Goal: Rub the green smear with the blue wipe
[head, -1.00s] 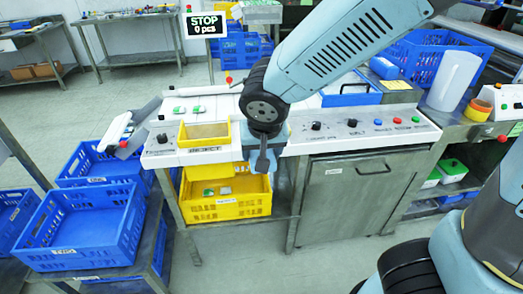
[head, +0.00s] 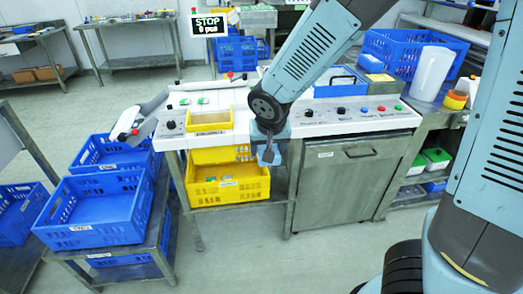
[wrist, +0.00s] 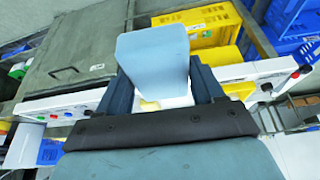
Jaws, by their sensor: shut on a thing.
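My gripper (head: 268,152) hangs in front of the white machine's front edge, just right of the yellow reject tray (head: 209,118). In the wrist view my gripper (wrist: 165,88) is shut on the blue wipe (wrist: 153,52), a flat light-blue sheet between the dark fingers. The wipe appears clear of the machine, though the exact gap cannot be told. I cannot make out the green smear in either view.
The white machine top (head: 240,125) has knobs and buttons along its front. A yellow crate (head: 229,187) stands below it, beside a grey cabinet (head: 350,180). Blue crates (head: 95,209) stand at left. A white jug (head: 432,72) and tape rolls (head: 456,100) stand at right. Open floor lies in front.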

